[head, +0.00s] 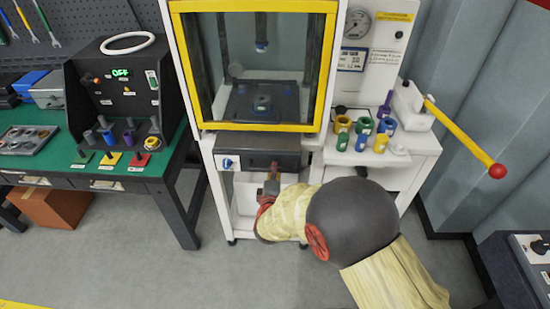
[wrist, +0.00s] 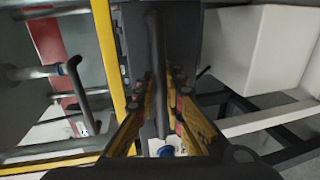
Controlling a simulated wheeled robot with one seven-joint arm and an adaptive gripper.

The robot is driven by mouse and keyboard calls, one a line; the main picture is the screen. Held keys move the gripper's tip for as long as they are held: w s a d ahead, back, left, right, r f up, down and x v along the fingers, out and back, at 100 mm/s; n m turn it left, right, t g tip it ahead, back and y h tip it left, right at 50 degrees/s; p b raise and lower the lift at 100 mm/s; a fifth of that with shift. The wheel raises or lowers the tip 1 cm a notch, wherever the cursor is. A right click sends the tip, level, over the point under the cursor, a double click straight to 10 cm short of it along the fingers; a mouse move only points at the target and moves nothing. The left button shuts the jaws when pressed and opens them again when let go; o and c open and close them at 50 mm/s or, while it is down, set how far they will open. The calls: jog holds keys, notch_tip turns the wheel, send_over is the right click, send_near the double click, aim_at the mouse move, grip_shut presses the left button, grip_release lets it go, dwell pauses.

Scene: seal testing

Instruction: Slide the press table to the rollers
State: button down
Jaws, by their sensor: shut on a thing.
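The press (head: 250,126) is a white cabinet with a yellow-framed window, mostly upright in the head view. Behind the window, the dark press table (head: 240,110) carries a round fixture. Below the window is a dark front panel (head: 285,150) with a blue-and-white knob (head: 228,163) at its left. My gripper (head: 272,176) is at this panel, right of the knob. In the wrist view, my gripper (wrist: 162,115) has its fingers on both sides of a dark bar handle (wrist: 157,60) and is shut on it. I cannot make out the rollers.
A shelf on the right holds several coloured cylinders (head: 343,124), beside a yellow lever with a red ball (head: 497,171). A green-topped bench (head: 60,150) with a control box (head: 122,90) stands at the left. A white box (wrist: 262,48) shows below the panel. The floor between bench and press is clear.

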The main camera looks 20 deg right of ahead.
jog(key=f+p+v, duration=0.1)
jog(key=p+v, duration=0.2)
jog(key=v, duration=0.5)
jog(key=shift+s+f, duration=0.4)
jog(key=shift+f, duration=0.1)
jog(key=c, duration=1.9)
grip_release()
jog(key=shift+a+r, duration=0.1)
jog(key=shift+w, duration=0.1)
jog(key=v, duration=1.2)
